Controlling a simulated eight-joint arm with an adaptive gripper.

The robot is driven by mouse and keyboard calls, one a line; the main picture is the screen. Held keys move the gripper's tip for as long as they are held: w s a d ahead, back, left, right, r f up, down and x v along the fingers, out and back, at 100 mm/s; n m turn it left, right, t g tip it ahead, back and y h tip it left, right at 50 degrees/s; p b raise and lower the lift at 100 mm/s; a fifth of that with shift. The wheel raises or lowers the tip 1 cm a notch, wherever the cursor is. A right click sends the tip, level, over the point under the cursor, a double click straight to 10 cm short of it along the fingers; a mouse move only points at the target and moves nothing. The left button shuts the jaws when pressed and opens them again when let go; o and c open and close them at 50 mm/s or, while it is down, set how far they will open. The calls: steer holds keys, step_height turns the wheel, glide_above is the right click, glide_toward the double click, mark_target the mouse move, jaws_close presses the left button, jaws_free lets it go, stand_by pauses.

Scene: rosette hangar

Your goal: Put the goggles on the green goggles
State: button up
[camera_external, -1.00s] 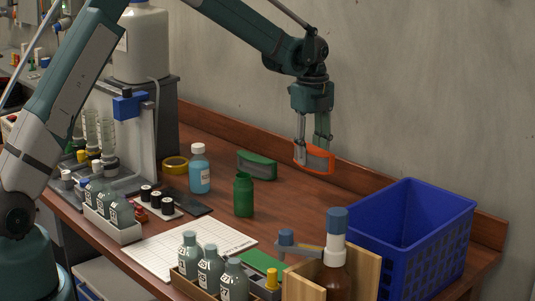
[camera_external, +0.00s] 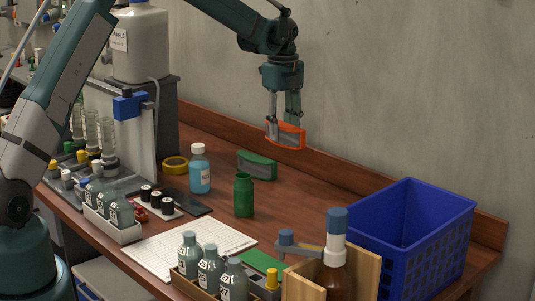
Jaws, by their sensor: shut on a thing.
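My gripper (camera_external: 283,122) is shut on the orange goggles (camera_external: 290,135), which have an orange frame and a greyish lens. It holds them in the air near the back wall. The green goggles (camera_external: 257,164) lie on the brown table towards its back edge, below and to the left of the held goggles. There is a clear gap between the two in the picture. The exact depth of the held goggles over the table is hard to tell.
A blue bottle (camera_external: 200,172) and yellow tape roll (camera_external: 175,165) stand left of the green goggles. A green bottle (camera_external: 243,196) stands in front. A blue crate (camera_external: 405,245) is at the right. Table space right of the green goggles is clear.

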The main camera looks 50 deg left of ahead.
step_height(320, 180, up, 3)
steer(key=p, duration=0.2)
glide_above(255, 156)
steer(key=shift+n, duration=0.3)
steer(key=shift+f, duration=3.15)
steer(key=shift+f, duration=1.85)
steer(key=shift+f, duration=0.1)
steer(key=o, duration=0.8)
steer(key=shift+o, duration=0.4)
